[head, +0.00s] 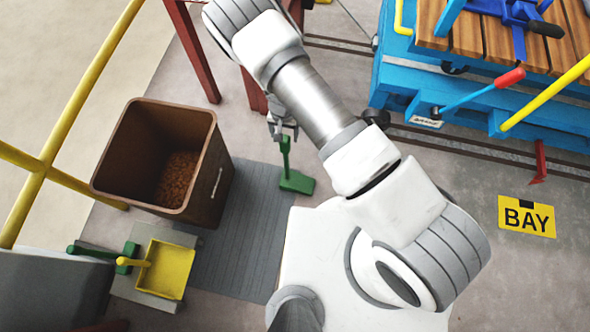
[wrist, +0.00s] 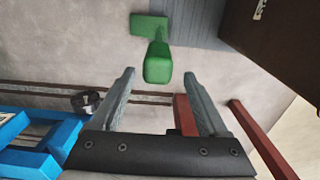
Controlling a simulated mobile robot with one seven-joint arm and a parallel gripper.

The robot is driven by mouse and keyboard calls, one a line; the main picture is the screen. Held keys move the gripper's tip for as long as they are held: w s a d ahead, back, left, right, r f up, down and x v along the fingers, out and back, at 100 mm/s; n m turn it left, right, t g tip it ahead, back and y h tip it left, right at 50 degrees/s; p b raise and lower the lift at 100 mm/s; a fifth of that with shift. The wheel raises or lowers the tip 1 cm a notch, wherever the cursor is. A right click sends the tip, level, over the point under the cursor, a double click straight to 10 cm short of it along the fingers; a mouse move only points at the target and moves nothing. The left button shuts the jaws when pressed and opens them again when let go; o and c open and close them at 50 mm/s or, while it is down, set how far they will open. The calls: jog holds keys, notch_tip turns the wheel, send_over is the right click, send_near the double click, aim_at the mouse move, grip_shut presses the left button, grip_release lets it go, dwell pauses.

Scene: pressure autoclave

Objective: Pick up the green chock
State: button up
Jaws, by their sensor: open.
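The green chock (head: 296,181) stands on the floor at the edge of the grey slatted mat in the head view, with its green handle pointing up. In the wrist view the chock's handle (wrist: 158,66) shows end-on between and beyond the fingertips, with its flat foot behind it. My gripper (head: 284,131) is open, close to the top of the handle in the head view. The wrist view shows both fingers of my gripper (wrist: 159,76) spread apart with nothing held; I cannot tell the exact gap to the handle.
A brown bin (head: 207,190) with brown contents stands left of the chock. A yellow tray (head: 167,270) and another green piece (head: 125,262) sit at lower left. Red posts (head: 193,50) rise behind the gripper. A blue cart (head: 400,75) on rails stands at right, near a BAY sign (head: 527,216).

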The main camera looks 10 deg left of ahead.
jog(key=shift+s+d+f+b, duration=0.1)
jog(key=shift+s+f+b, duration=0.2)
jog(key=shift+f, duration=0.7)
jog(key=shift+s+f+b, duration=0.1)
jog(key=shift+f+b, duration=0.25)
jog(key=shift+f, duration=0.7)
jog(key=shift+s+d+f+b, duration=0.1)
jog(key=shift+s+f+b, duration=0.2)
jog(key=shift+f, duration=0.7)
jog(key=shift+w, duration=0.1)
grip_shut()
